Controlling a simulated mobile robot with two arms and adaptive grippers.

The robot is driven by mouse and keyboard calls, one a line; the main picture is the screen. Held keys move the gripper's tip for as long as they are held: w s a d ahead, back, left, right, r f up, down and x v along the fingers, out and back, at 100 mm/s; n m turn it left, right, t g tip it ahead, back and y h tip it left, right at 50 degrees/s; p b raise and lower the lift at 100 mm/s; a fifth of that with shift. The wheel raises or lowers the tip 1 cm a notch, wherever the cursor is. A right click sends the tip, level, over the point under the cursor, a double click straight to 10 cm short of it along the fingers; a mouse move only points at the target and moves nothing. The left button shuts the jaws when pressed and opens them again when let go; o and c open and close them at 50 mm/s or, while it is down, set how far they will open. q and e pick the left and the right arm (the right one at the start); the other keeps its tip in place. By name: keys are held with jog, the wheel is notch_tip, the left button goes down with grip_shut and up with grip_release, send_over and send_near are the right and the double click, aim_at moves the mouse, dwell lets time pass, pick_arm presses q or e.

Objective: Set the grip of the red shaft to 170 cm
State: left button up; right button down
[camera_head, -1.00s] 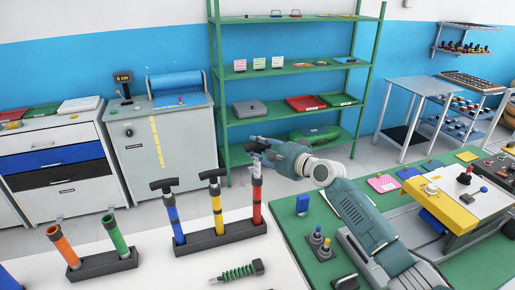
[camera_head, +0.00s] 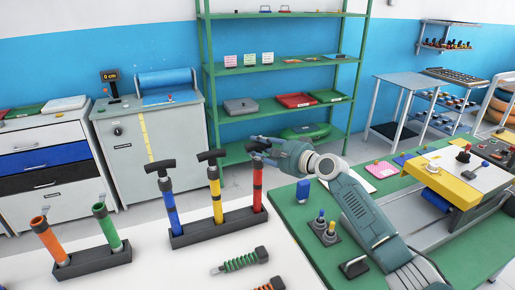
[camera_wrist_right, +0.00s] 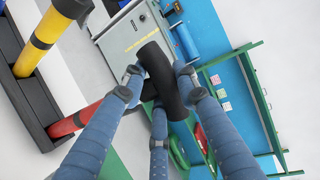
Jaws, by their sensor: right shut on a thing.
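The red shaft (camera_head: 257,188) stands upright at the right end of a black rack (camera_head: 218,234) on the white table. Its black T-shaped grip (camera_wrist_right: 165,80) lies between the fingers of my right gripper (camera_wrist_right: 158,88) in the wrist view. In the head view, my right gripper (camera_head: 262,148) is shut on this grip at the top of the shaft, hiding part of it. A yellow shaft (camera_head: 215,192) and a blue shaft (camera_head: 171,208), both with black T grips, stand in the same rack. My left gripper is not in view.
A cabinet (camera_head: 150,150) with a small dark cm display (camera_head: 110,76) and a yellow scale strip stands behind. Orange (camera_head: 48,240) and green (camera_head: 107,229) tubes stand in another rack at left. A green spring piece (camera_head: 240,261) lies in front.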

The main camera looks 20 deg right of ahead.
jog(key=shift+a+f, duration=0.15)
jog(key=shift+f, duration=0.2)
jog(key=c, duration=1.5)
grip_release()
jog(key=shift+o, duration=1.2)
jog(key=shift+w, duration=0.1)
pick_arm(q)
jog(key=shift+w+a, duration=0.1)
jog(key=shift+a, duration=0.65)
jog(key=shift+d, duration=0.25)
pick_arm(e)
jog(key=v, duration=1.2)
